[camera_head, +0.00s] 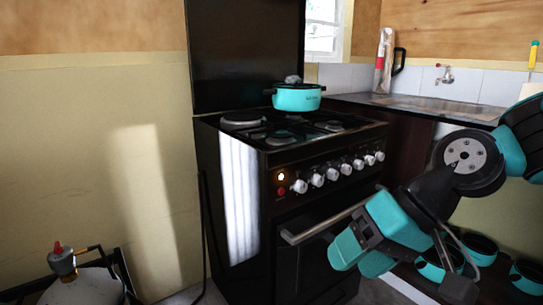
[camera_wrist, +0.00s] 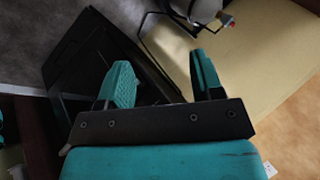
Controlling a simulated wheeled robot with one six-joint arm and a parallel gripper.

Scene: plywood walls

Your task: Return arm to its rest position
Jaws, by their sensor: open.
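My gripper (camera_head: 360,256) hangs in front of the black stove at the right in the head view, close to the oven door's handle (camera_head: 318,226); I cannot tell whether they touch. My teal and black arm reaches in from the right edge. In the wrist view my gripper (camera_wrist: 163,75) has its two teal fingers spread apart, with nothing between them. A black panel-like shape lies beyond the fingers there.
The stove (camera_head: 230,190) carries a teal pot (camera_head: 297,97) at the back. A counter with a sink (camera_head: 440,106) runs right. Several teal pots (camera_head: 480,248) stand low behind my arm. A whitish rounded vessel (camera_head: 85,288) with a red-tipped valve sits bottom left. The left wall is bare.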

